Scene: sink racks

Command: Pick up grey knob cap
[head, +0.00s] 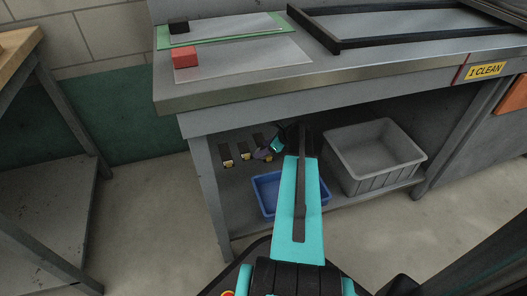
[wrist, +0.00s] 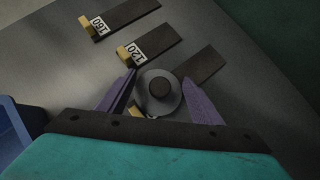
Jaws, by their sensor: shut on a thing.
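The grey knob cap (wrist: 162,104), a round grey disc with a dark round centre, shows in the wrist view between the two purple fingers of my gripper (wrist: 160,78). The gripper is shut on it, with a finger at either side. The cap is above or on the grey lower shelf, over the near end of a dark strip; I cannot tell whether it touches.
Dark strips with yellow ends lie on the shelf, labelled 160 (wrist: 126,17) and 120 (wrist: 151,44); a third (wrist: 201,65) is partly hidden. A blue bin (head: 265,196) and a grey tub (head: 372,172) stand right. The counter edge (head: 300,88) hangs above; a table leg (head: 212,190) is left.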

